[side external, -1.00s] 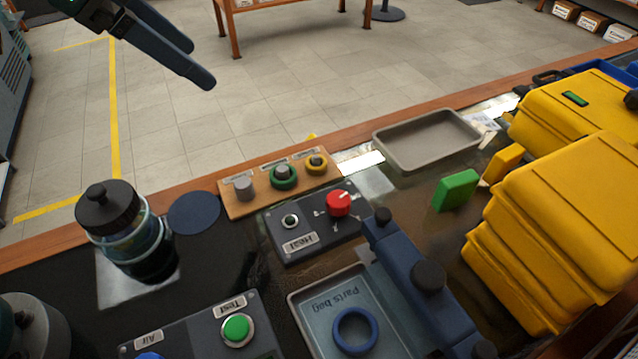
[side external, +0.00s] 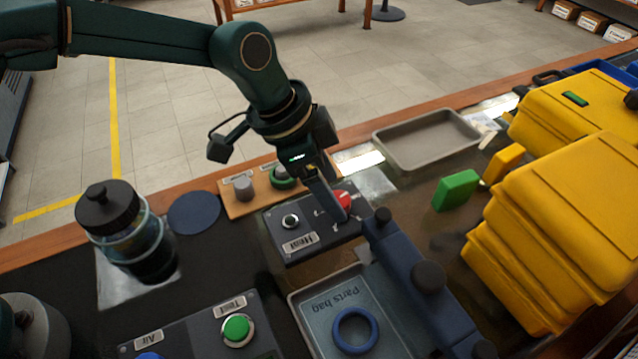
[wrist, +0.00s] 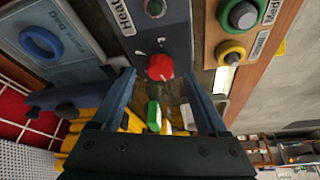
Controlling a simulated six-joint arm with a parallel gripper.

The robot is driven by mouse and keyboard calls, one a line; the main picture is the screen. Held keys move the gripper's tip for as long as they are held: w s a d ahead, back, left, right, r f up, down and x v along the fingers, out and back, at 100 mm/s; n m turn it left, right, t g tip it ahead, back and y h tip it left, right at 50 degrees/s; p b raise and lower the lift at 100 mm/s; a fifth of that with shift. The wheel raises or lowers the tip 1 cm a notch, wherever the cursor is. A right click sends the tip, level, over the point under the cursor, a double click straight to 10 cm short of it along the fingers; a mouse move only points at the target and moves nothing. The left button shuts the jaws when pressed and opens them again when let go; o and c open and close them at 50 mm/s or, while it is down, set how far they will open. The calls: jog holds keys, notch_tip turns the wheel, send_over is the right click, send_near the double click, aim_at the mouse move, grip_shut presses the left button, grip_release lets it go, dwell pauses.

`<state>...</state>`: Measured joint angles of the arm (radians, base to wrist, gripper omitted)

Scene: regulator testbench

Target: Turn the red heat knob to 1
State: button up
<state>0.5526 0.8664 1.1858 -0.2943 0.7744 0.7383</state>
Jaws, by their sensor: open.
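The red heat knob (side external: 344,199) sits on the dark grey box labelled Heat (side external: 290,245). In the side view my gripper (side external: 338,212) is down at the knob, and a finger covers part of it. In the wrist view the knob (wrist: 160,67) lies between and just beyond the two fingertips of my gripper (wrist: 158,80). The fingers are spread apart with a gap on each side of the knob. Small marks show on the panel around the knob, but I cannot read their numbers.
A blue clamp-like fixture (side external: 405,262) stands close to the right of the heat box. The Parts bag tray (side external: 298,310) is in front. A wooden strip with knobs (side external: 238,206) lies behind. A grey empty tray (side external: 428,150) and yellow cases (side external: 560,225) stand to the right.

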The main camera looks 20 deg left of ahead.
jog(key=shift+x, duration=0.95)
grip_shut()
jog(key=shift+w+m+g+h, duration=0.15)
jog(key=shift+m+g, duration=0.4)
jog(key=shift+m, duration=0.85)
jog(key=shift+m+g+h, duration=0.15)
jog(key=shift+m+g, duration=0.4)
jog(key=shift+m, duration=0.85)
jog(key=shift+r+m, duration=0.1)
jog(key=shift+m, duration=0.2)
grip_release()
